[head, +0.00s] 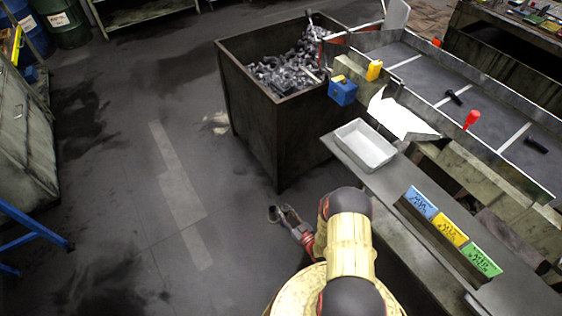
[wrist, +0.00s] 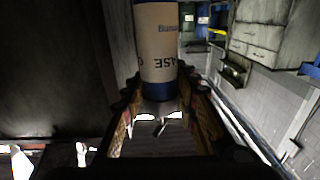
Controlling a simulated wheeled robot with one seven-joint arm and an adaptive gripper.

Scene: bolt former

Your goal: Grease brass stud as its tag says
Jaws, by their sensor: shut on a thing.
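My gripper (head: 287,214) hangs over the open floor left of the bench, low in the head view. In the wrist view my gripper (wrist: 160,95) is shut on a beige canister (wrist: 158,45) with blue bands. Part of its upside-down lettering reads "ASE". In the head view only a small dark end of the canister (head: 273,213) shows. A blue tag (head: 421,203), a yellow tag (head: 451,231) and a green tag (head: 482,260) stand in a row on the bench; their writing is too small to read. I cannot pick out a brass stud.
A large dark bin (head: 255,110) of metal scrap stands just beyond my gripper. A white tray (head: 365,148) sits on the bench ledge. A blue box (head: 342,91) and a yellow block (head: 374,70) are near the bin's corner.

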